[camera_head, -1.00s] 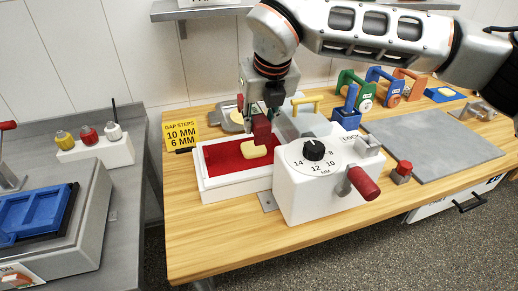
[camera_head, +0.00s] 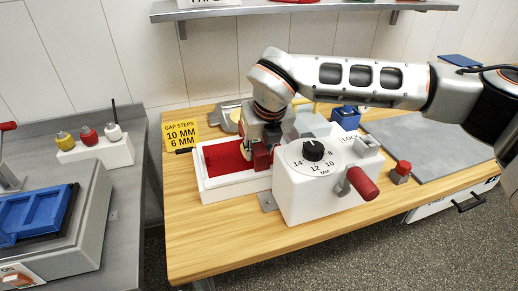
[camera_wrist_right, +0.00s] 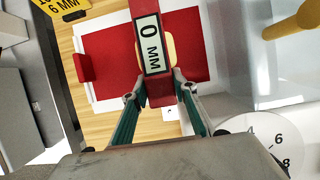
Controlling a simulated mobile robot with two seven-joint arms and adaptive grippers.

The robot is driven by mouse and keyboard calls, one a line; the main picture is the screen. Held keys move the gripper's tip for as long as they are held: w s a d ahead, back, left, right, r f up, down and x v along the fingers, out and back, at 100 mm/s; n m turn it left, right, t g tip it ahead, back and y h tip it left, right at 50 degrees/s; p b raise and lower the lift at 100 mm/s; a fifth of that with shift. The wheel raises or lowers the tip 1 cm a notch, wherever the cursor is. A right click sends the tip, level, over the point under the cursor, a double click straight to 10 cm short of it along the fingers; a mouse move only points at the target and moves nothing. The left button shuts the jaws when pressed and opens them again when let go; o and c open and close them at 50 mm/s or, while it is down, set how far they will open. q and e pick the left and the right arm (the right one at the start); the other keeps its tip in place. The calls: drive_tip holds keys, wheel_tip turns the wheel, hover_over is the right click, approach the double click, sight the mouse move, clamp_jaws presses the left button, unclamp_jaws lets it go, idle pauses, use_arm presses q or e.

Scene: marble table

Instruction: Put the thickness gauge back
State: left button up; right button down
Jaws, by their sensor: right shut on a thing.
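The thickness gauge is a red piece with a white label reading "0 MM" (camera_wrist_right: 152,45); its leading characters may be cut off. My right gripper (camera_wrist_right: 158,90) is shut on it. In the head view the gauge (camera_head: 262,158) hangs below the right gripper (camera_head: 263,139), low over the red bed at its right end, beside the white machine. I cannot tell whether it touches the bed. A pale yellow dough piece (camera_wrist_right: 171,47) lies on the red bed behind the gauge, mostly hidden in the head view. My left gripper is not in view.
The white machine (camera_head: 293,196) has a black dial and a red-handled crank (camera_head: 361,184). The white-framed red bed (camera_head: 222,158) adjoins its left side. A yellow "GAP STEPS 10 MM 6 MM" sign (camera_head: 181,134) stands behind left. A grey slab (camera_head: 425,145) lies right. The wooden front edge is clear.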

drive_tip(key=c, duration=2)
unclamp_jaws()
drive_tip(key=shift+f, duration=0.15)
drive_tip(key=o, duration=0.4)
